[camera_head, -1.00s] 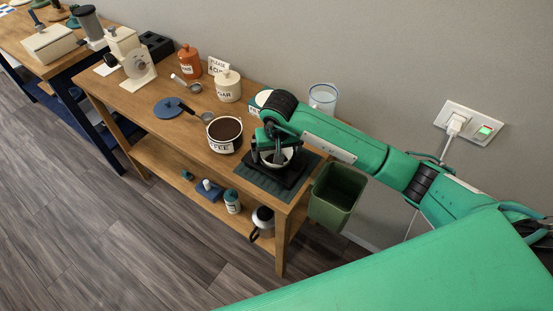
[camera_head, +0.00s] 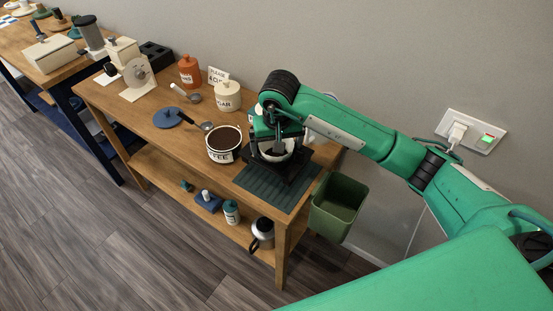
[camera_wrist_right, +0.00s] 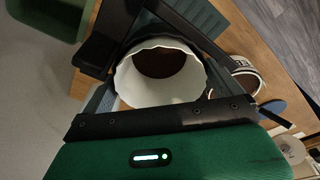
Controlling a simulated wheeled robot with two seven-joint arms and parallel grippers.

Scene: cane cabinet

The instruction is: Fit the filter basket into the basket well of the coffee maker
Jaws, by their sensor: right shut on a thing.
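My right gripper (camera_head: 276,143) is over the right end of the wooden table and shut on the black filter basket (camera_head: 292,169). A white fluted paper filter (camera_wrist_right: 127,82) with dark brown contents lies in the basket, between the fingers in the right wrist view. The basket is over or on the rear part of a dark green ribbed mat (camera_head: 262,187); I cannot tell whether it touches. I cannot make out the coffee maker or its well; my right arm covers the area behind the basket. My left gripper is not in view.
A white coffee canister (camera_head: 223,155) full of grounds stands just left of the basket. A green bin (camera_head: 338,207) hangs at the table's right end.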

